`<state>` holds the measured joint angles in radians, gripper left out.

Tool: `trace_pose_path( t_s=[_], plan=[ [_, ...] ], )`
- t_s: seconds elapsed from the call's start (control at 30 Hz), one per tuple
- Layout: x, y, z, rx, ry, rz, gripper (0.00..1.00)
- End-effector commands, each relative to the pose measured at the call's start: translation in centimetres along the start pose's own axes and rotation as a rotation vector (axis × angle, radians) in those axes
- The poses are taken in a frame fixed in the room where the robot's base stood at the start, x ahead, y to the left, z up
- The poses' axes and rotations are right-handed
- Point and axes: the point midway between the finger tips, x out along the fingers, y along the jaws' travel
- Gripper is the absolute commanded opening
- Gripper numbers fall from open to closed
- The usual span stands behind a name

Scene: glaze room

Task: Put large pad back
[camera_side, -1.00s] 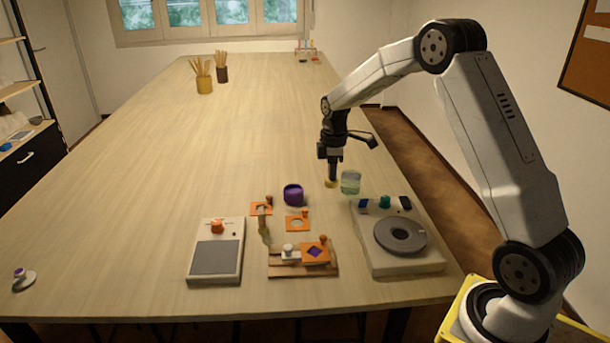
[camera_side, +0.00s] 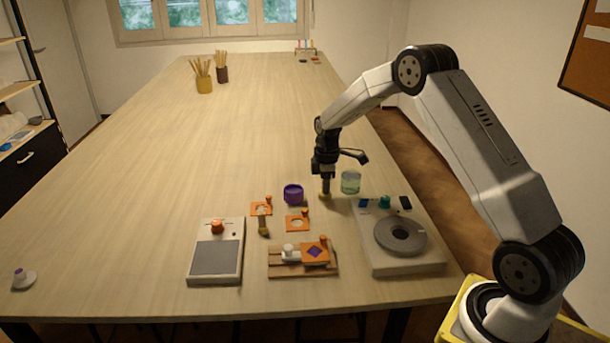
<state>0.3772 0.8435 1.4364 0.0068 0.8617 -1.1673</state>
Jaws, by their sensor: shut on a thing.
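My gripper (camera_side: 325,181) points down near the right-middle of the table, between the purple cup (camera_side: 293,194) and the clear greenish glass (camera_side: 350,182). It is shut on a small piece with a yellowish end (camera_side: 325,196), which I take to be the large pad. The jaws hide its upper part. The yellowish end is at or close to the tabletop; I cannot tell whether it touches. A similar, tan upright dabber (camera_side: 263,224) stands by the orange plates to the left.
Orange plates (camera_side: 290,225) lie in front of the cup. A wooden base (camera_side: 288,271) carries another plate. A grey-topped scale-like box (camera_side: 190,270) stands left, a turntable unit (camera_side: 430,262) right. The table behind is largely clear.

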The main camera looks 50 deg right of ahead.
Motion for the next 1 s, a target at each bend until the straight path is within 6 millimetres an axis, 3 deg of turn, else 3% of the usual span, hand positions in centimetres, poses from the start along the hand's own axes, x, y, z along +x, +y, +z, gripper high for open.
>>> trace_pose_path(
  t_s=[0.47,0.5,0.6,1.0],
  plan=[
    [0.61,0.03,0.0,0.0,0.001,0.001,0.0],
    [0.65,0.04,0.0,0.0,0.001,0.002,0.23],
    [0.62,0.04,0.0,0.0,0.001,0.002,0.55],
    [0.44,0.03,0.0,0.0,0.001,0.001,0.55]
  ],
)
